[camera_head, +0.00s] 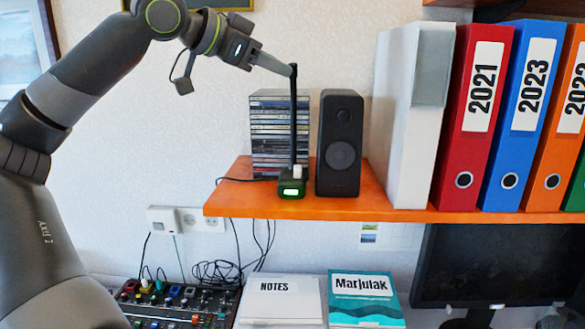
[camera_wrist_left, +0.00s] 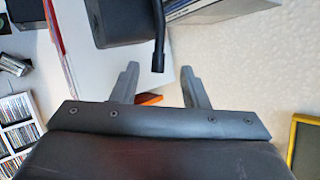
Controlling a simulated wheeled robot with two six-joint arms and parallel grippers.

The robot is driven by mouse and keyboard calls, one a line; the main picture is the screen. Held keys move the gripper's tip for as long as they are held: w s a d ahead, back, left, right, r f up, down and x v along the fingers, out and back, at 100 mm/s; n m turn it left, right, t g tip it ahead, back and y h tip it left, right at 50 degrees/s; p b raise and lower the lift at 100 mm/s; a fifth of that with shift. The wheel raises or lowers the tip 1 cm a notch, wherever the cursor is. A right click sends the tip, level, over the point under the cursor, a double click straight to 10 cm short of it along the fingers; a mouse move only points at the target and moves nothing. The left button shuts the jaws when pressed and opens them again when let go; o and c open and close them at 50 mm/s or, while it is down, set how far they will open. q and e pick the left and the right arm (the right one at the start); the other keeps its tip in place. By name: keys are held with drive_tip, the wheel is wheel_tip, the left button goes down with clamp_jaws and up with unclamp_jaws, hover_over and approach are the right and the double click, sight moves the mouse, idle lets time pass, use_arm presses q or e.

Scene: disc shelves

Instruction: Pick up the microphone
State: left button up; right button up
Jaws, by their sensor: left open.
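The microphone (camera_head: 294,120) is a thin black upright stem on a small base with a green glowing light, standing on the orange shelf (camera_head: 390,215) in front of the CD stack. My left gripper (camera_head: 278,66) is at the top of the stem, level with the microphone's tip. In the left wrist view the dark tip of the microphone (camera_wrist_left: 158,50) appears between the two spread fingertips of the left gripper (camera_wrist_left: 160,68), with gaps on both sides. The left gripper is open and holds nothing. My right gripper is not in view.
A black speaker (camera_head: 339,143) stands just right of the microphone, and a CD stack (camera_head: 270,135) stands behind it. A white binder (camera_head: 402,120) and coloured binders (camera_head: 474,115) fill the shelf's right side. A mixer (camera_head: 180,300) and books (camera_head: 282,298) lie below.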

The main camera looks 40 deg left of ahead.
sight(293, 88)
use_arm(q)
drive_tip(key=shift+p+x, duration=2.55)
drive_tip(key=shift+x, duration=0.15)
drive_tip(key=shift+f, duration=0.1)
drive_tip(key=shift+c, duration=0.4)
clamp_jaws()
